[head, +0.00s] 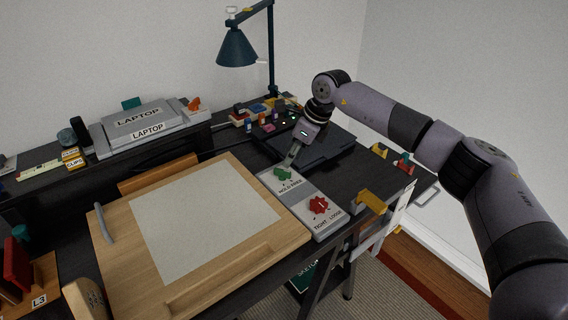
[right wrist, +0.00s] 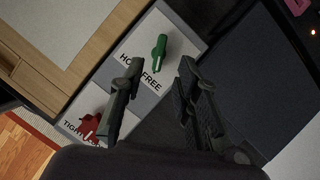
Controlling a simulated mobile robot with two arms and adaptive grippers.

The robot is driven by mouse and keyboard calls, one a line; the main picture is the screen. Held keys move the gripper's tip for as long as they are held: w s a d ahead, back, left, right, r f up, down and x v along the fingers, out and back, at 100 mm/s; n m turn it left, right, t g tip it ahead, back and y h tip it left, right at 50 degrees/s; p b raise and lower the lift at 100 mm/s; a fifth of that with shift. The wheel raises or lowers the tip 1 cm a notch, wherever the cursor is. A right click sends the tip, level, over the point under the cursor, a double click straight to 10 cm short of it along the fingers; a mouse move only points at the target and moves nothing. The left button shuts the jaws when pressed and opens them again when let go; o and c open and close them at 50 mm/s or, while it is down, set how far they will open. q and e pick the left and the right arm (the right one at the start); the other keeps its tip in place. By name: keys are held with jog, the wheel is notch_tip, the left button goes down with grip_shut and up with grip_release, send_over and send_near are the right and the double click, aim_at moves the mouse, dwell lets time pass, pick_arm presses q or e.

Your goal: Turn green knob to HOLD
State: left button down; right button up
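The green knob (head: 283,174) sits on the far end of a light grey panel (head: 325,223), above the words HOLD and FREE. In the right wrist view the green knob (right wrist: 159,52) is upright and elongated, its white mark toward the word FREE. My right gripper (head: 292,158) is just above and behind the knob in the head view. In the right wrist view my right gripper (right wrist: 158,80) has its two fingers spread, with the knob showing beyond the gap and nothing held. My left gripper is out of view.
A red knob (head: 319,205) marked TIGHT and LOOSE is on the panel's near end. A wooden drawing board (head: 120,241) lies left of the panel. A dark flat pad (head: 325,148) lies behind it. A blue lamp (head: 237,48) and a laptop stand (head: 150,135) are farther back.

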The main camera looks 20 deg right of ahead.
aim_at(283, 170)
jog(key=p+x, duration=0.1)
jog(key=x, duration=0.5)
jog(key=shift+f, duration=0.1)
grip_shut()
dwell(0.3)
